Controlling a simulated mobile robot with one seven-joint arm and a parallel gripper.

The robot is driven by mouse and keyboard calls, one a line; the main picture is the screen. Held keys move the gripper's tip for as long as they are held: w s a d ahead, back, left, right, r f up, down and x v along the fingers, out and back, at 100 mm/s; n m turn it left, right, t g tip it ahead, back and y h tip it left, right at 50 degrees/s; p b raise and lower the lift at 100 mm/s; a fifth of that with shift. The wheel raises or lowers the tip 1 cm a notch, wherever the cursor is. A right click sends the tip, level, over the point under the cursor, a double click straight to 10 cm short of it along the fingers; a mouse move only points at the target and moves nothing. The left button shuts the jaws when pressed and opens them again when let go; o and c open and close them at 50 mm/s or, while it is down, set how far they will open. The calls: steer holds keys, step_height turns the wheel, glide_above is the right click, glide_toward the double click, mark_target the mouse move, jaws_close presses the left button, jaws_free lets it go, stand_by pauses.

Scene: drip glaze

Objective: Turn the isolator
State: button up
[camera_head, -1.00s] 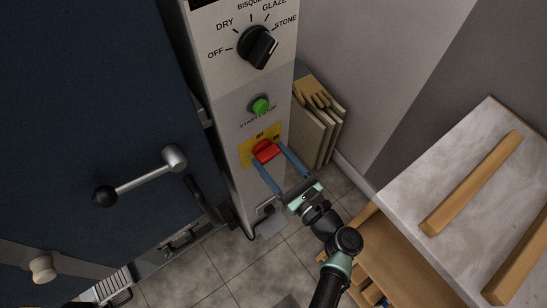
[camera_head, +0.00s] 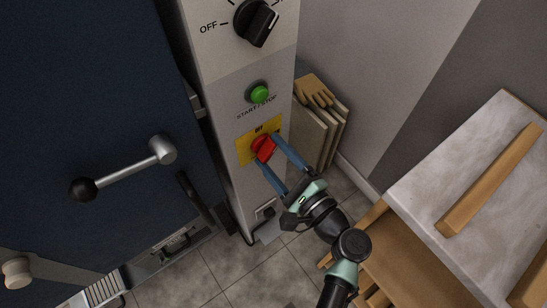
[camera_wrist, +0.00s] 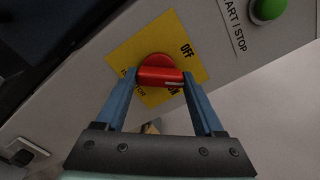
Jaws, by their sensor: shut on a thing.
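The isolator is a red rotary handle (camera_head: 264,149) on a yellow plate (camera_head: 245,150) low on the grey control panel. In the wrist view the red handle (camera_wrist: 161,76) lies between my two blue fingers, and the plate (camera_wrist: 127,57) shows the words OFF and ON around it. My gripper (camera_head: 268,153) is shut on the handle, one finger at each end of its bar. In the wrist view the handle's bar lies roughly level across the picture, with a pale mark near its right end. Part of the plate's lettering is hidden by my fingers.
A green start/stop button (camera_head: 259,94) and a black selector knob (camera_head: 256,22) sit above on the panel. A blue door with a ball-ended lever (camera_head: 125,171) is at left. Boards with gloves (camera_head: 315,91) stand behind. A worktable (camera_head: 478,165) is at right.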

steer(key=n+b, duration=0.3)
steer(key=n, duration=0.1)
steer(key=shift+f, duration=0.2)
steer(key=shift+r+n+b, duration=0.15)
steer(key=shift+n+b, duration=1.05)
steer(key=shift+n, duration=0.5)
steer(key=o, duration=1.4)
steer(key=p+v, duration=0.1)
steer(key=v, duration=1.2)
